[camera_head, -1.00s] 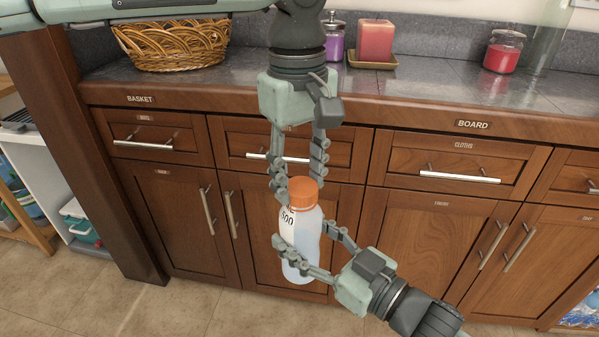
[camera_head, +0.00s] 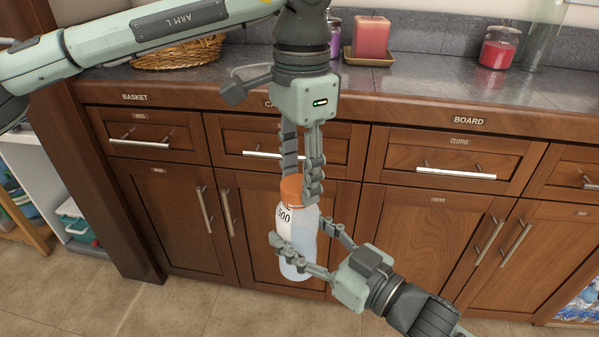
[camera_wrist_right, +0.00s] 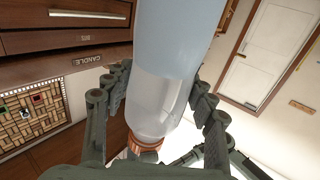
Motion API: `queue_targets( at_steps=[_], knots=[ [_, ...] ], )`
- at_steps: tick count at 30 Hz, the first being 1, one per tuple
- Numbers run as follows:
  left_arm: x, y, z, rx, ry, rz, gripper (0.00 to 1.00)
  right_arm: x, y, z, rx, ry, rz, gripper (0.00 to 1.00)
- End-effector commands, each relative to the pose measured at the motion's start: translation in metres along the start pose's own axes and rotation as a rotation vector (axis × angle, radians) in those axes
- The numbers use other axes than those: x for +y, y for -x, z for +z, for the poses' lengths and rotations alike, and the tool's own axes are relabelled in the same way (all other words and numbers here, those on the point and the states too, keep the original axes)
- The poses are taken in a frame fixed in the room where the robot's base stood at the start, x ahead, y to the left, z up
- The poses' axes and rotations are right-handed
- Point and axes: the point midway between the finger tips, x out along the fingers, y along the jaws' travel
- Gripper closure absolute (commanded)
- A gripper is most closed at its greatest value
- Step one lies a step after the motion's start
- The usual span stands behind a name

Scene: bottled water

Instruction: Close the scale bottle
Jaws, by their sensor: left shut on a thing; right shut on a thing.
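The scale bottle (camera_head: 299,243) is a pale translucent bottle with a white label marked 500. It stands nearly upright in the air before the cabinet, with an orange cap (camera_head: 291,187) on top. My left gripper (camera_head: 301,180) comes from above and is shut on the cap; its fingers partly hide it. My right gripper (camera_head: 294,230) comes from the lower right and is shut around the bottle's body. In the right wrist view the bottle body (camera_wrist_right: 165,70) lies between the fingers, with an orange part (camera_wrist_right: 145,143) at its lower end in the picture.
Brown cabinets with bar handles (camera_head: 457,170) stand behind the bottle. The grey counter (camera_head: 430,83) holds a basket (camera_head: 180,54), a candle on a tray (camera_head: 371,38) and a red candle jar (camera_head: 499,48). The tiled floor (camera_head: 190,310) is clear.

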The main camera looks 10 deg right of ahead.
Motion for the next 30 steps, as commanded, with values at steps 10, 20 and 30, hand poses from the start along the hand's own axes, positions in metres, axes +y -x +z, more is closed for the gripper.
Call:
queue_targets(
  at_steps=[10, 20, 30],
  knots=[
    [0.000, 0.001, 0.000, 0.000, 0.004, -0.001, 0.38, 0.000, 0.000, -0.001, 0.001, 0.000, 0.000, 1.00],
    [0.000, 0.004, 0.000, 0.001, 0.004, -0.001, 0.38, 0.000, 0.000, -0.001, 0.003, 0.001, -0.001, 1.00],
    [0.000, 0.043, 0.000, 0.002, 0.004, -0.002, 0.38, 0.000, 0.000, -0.001, 0.003, 0.001, -0.001, 1.00]
  ],
)
